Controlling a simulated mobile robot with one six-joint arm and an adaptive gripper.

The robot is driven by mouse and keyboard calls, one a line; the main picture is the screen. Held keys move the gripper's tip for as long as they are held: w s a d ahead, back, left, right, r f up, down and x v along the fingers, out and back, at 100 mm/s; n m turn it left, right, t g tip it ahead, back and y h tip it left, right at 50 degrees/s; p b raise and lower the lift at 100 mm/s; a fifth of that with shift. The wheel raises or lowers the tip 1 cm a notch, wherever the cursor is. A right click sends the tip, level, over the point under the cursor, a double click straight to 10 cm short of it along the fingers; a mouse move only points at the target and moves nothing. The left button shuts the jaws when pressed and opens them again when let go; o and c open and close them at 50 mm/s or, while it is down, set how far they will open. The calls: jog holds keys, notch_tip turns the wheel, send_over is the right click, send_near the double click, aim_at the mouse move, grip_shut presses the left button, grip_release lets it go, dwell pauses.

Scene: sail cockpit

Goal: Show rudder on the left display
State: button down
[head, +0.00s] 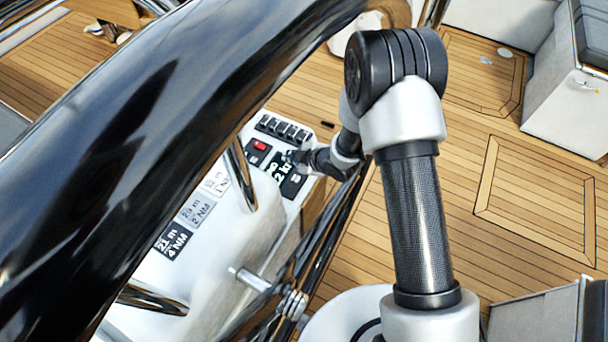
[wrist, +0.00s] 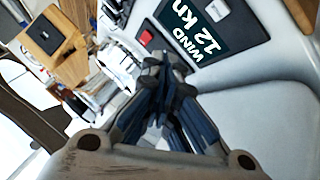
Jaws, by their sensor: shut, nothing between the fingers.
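A dark display (head: 281,170) on the white console reads "WIND 12 kn" in the wrist view (wrist: 196,35); my gripper partly covers it in the head view. A red button (head: 259,146) sits beside it and also shows in the wrist view (wrist: 146,37). A light button (wrist: 217,10) is at the display's other end. My gripper (wrist: 158,63) is shut and empty, with its fingertips close to the display's edge near the red button. I cannot tell whether they touch the panel.
A row of black switches (head: 283,130) sits beyond the red button. The black wheel rim (head: 150,130) crosses the head view in front of the console, with metal spokes (head: 240,172) near the displays. Open teak deck (head: 480,140) lies to the right.

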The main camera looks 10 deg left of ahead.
aim_at(294, 180)
notch_tip(294, 180, down, 9)
jog(key=b, duration=0.6)
dwell(1.6)
jog(key=shift+f+b, duration=0.35)
jog(key=shift+b, duration=0.2)
jog(key=shift+f+b, duration=0.45)
dwell(0.4)
dwell(0.3)
jog(key=shift+r+p, duration=0.55)
jog(key=shift+r, duration=0.35)
jog(key=shift+r, duration=0.1)
jog(key=shift+r+p, duration=1.6)
jog(key=shift+r, duration=0.8)
